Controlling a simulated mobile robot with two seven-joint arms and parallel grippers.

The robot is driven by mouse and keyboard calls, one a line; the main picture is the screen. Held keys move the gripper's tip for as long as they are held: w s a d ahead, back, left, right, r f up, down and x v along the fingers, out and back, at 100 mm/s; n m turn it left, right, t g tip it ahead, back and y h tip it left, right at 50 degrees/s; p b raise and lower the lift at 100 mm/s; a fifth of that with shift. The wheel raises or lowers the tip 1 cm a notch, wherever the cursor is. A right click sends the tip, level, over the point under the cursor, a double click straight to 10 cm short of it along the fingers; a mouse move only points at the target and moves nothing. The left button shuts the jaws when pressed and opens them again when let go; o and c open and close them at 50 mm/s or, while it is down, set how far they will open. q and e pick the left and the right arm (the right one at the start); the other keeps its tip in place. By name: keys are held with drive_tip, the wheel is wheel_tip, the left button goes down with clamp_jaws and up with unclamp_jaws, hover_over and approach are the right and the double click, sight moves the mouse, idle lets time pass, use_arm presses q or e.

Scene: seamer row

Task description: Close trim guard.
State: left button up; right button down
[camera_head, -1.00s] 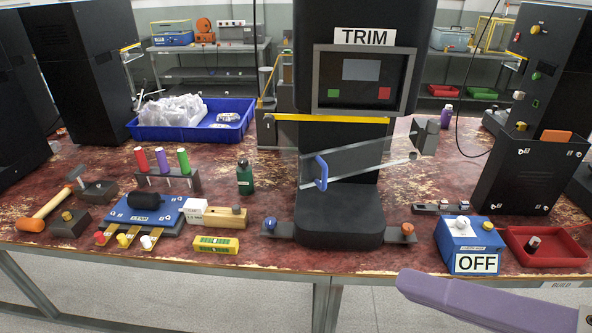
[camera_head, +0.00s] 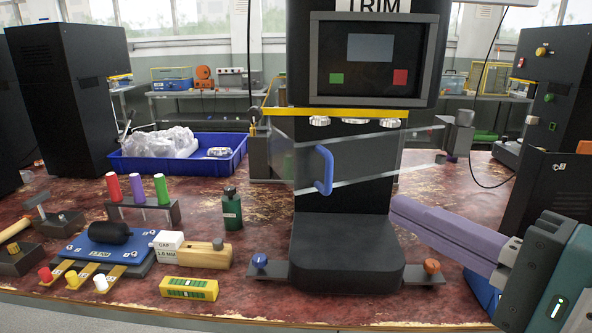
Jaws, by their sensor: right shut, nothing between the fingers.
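The trim guard is a clear panel (camera_head: 362,159) in front of the black TRIM machine (camera_head: 345,215). It has a blue handle (camera_head: 324,170) near its left end and runs back to a grey bracket (camera_head: 459,130) on the right. It stands at a slant to the machine's front; I cannot tell its exact angle. My right gripper (camera_head: 397,211) comes in from the right with its purple fingers shut and empty. In the picture its tip is right of the handle and lower, beside the machine's base, apart from the handle. My left gripper is not in view.
On the bench's front edge are a blue button (camera_head: 260,260) and an orange button (camera_head: 431,266) beside the machine base. A green bottle (camera_head: 231,208), a yellow level (camera_head: 189,288) and a wooden block (camera_head: 200,255) stand left. A blue tray (camera_head: 180,153) lies behind.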

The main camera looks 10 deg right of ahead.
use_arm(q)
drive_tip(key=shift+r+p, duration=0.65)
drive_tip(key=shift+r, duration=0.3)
use_arm(e)
drive_tip(key=x, duration=0.8)
drive_tip(key=shift+w+a, duration=0.15)
drive_tip(key=shift+w, duration=0.2)
drive_tip(key=shift+f, duration=0.1)
